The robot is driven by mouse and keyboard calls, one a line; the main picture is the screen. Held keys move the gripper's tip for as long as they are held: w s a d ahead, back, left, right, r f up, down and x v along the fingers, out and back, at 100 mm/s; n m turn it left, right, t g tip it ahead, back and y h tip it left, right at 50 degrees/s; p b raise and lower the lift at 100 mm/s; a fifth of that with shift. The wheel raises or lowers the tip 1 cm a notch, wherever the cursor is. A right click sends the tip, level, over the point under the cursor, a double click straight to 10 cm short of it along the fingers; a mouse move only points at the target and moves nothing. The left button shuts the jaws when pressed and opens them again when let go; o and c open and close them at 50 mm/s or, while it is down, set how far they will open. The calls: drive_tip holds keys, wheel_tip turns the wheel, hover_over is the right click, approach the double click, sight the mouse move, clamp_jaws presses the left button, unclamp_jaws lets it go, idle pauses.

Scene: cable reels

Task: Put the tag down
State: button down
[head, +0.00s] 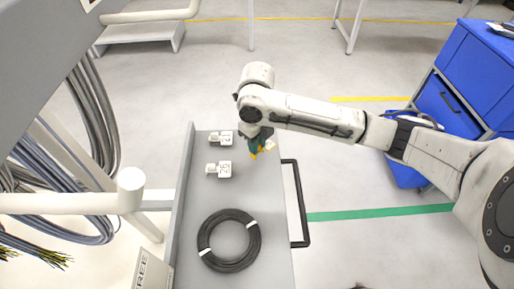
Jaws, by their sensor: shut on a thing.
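My gripper (256,153), dark teal with yellow tips, is above the far right part of the grey cart top (245,193). It is shut on a tag (270,145); only a small white part shows beside the fingers, and the arm hides the rest. I cannot tell whether the held tag touches the surface. Two other white tags with dark marks lie on the cart top to the left of my gripper: a far one (221,138) and a nearer one (219,169).
A black cable coil (229,240) with white ties lies on the near part of the cart. A black handle (297,203) runs along the right side. Hanging grey cables (95,115) and a white rail (60,203) are at left. A blue drawer cabinet (447,95) stands at right.

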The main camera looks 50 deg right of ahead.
drive_tip(key=shift+f, duration=1.6)
drive_tip(key=shift+f, duration=0.15)
drive_tip(key=c, duration=0.9)
unclamp_jaws()
drive_tip(key=shift+c, duration=0.2)
wheel_tip(320, 180, up, 12)
drive_tip(key=shift+r, duration=0.2)
